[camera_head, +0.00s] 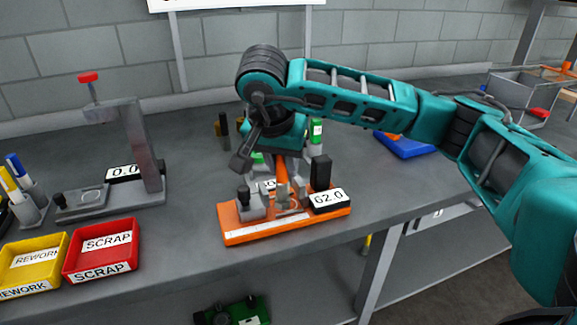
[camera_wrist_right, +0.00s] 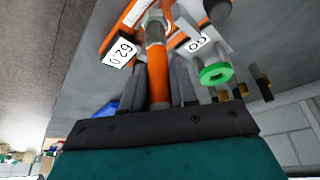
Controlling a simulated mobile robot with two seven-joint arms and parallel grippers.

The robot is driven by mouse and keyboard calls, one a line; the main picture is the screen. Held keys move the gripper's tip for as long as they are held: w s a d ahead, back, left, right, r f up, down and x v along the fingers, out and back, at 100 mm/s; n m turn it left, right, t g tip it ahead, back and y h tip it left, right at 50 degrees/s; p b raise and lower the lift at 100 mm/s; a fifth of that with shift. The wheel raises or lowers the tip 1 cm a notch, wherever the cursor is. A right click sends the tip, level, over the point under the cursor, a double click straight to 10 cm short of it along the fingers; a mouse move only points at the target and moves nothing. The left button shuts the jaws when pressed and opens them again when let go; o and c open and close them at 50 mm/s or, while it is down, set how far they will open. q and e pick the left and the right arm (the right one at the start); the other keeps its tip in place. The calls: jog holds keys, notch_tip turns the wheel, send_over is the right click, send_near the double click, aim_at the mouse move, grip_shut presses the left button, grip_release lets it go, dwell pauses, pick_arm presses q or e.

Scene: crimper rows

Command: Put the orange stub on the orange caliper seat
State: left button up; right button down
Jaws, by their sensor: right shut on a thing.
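The orange stub (camera_wrist_right: 158,75) stands between the dark fingers of my right gripper (camera_wrist_right: 158,86), which is shut on it. Its grey metal end points away from the gripper. In the head view the stub (camera_head: 281,172) is roughly upright above the middle of the orange caliper seat (camera_head: 240,238), partly hidden by my wrist. The seat is an orange base with a grey block, a black post and a display reading 62.0 (camera_head: 329,198); it also shows in the wrist view (camera_wrist_right: 112,36). I cannot tell whether the stub's lower end touches the seat. My left gripper is not in view.
A grey gauge stand (camera_head: 140,140) reading 0.0 is at the left, behind a red SCRAP tray (camera_head: 98,271) and a yellow REWORK tray (camera_head: 32,281). Green-topped parts stand behind the seat. A blue tray (camera_head: 408,148) lies at the right. The bench between is clear.

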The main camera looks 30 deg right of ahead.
jog(key=w+d+f, duration=0.2)
jog(key=shift+w+d+f, duration=0.2)
jog(key=shift+d+f, duration=0.1)
jog(key=shift+d, duration=0.1)
jog(key=shift+f, duration=0.15)
jog(key=c, duration=0.9)
grip_release()
jog(key=p+v, duration=0.1)
jog(key=v, duration=1.1)
